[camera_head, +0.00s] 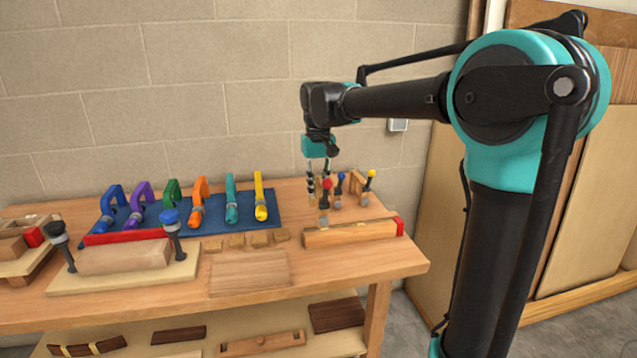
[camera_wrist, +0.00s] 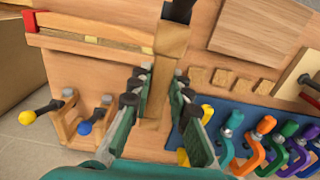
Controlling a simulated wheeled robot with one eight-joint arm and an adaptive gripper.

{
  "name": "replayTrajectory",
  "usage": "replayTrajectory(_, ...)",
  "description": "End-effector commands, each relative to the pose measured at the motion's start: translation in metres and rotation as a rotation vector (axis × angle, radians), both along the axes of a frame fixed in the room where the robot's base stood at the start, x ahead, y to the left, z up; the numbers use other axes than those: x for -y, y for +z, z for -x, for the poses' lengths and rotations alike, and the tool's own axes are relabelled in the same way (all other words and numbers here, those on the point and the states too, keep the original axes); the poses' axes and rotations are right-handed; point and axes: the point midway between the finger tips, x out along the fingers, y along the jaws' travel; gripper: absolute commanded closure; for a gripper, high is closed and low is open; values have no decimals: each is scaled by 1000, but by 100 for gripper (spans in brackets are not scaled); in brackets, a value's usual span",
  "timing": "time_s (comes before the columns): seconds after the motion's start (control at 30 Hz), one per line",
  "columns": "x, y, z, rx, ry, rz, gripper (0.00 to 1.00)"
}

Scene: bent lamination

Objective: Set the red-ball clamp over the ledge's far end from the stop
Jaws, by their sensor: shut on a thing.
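The red-ball clamp (camera_head: 324,203) is wooden with a red ball and a grey pad low down. My gripper (camera_head: 318,188) is shut on its wooden body, above the left part of the ledge (camera_head: 350,236). The red stop (camera_head: 400,227) is at the ledge's right end, so the clamp is near the opposite end. In the wrist view the clamp's wood (camera_wrist: 170,42) lies between my fingers (camera_wrist: 158,88) and overlaps the end of the ledge (camera_wrist: 92,46) away from the stop (camera_wrist: 45,20). The red ball is not visible there. Whether clamp and ledge touch is unclear.
The blue-ball clamp (camera_head: 340,178) and yellow-ball clamp (camera_head: 370,176) stand behind the ledge. Several coloured clamps lie on a blue mat (camera_head: 270,213) to the left. Wooden blocks (camera_head: 262,240) and a flat board (camera_head: 250,272) lie left of the ledge.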

Motion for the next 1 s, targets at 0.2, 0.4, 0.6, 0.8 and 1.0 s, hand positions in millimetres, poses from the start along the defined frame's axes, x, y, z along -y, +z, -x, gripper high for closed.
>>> replayTrajectory(0.2, 0, -6, 0, 0, 0, 0, 100)
replayTrajectory(0.4, 0, -6, 0, 0, 0, 0, 100)
replayTrajectory(0.6, 0, -7, 0, 0, 0, 0, 100)
replayTrajectory(0.8, 0, -11, 0, 0, 0, 0, 100)
replayTrajectory(1.0, 0, -14, 0, 0, 0, 0, 100)
